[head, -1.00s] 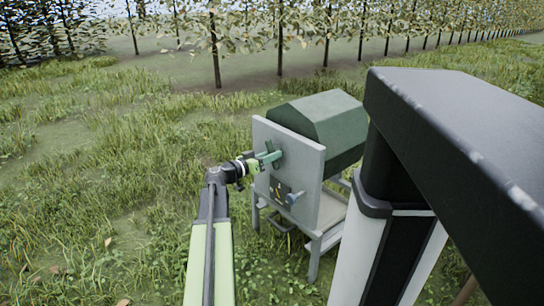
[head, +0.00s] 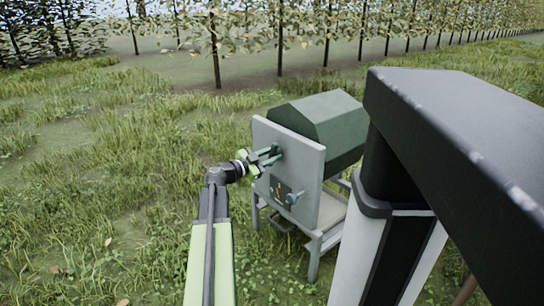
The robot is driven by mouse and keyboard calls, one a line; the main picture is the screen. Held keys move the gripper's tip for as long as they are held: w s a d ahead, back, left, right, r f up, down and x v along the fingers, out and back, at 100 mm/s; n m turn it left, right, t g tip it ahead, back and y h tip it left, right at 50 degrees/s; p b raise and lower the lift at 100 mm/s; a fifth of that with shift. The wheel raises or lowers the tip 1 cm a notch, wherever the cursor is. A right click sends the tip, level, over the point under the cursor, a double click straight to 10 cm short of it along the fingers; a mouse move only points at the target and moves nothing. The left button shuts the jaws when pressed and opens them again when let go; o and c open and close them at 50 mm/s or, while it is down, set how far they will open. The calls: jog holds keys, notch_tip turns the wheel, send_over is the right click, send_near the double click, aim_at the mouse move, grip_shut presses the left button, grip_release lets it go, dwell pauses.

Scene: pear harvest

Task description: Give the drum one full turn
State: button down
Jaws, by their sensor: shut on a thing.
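The drum (head: 325,119) is a dark green, many-sided body lying behind an upright grey panel (head: 300,160) on a grey stand. A small green handle (head: 278,151) sits on the front of the panel, mostly hidden by my gripper. My gripper (head: 270,157), black and bright green with dark green fingers, reaches to the panel from the left and is shut on the handle. The exact contact between fingers and handle is too small to make out.
A small blue-grey knob (head: 294,198) and a marked plate (head: 278,189) sit lower on the panel. The stand's legs (head: 314,262) are in grass. A row of trees (head: 215,50) stands behind. Open grass lies to the left.

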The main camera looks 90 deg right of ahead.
jog(key=m, duration=0.5)
jog(key=shift+m, duration=0.3)
jog(key=c, duration=1.1)
grip_release()
jog(key=shift+a, duration=0.1)
jog(key=v, duration=1)
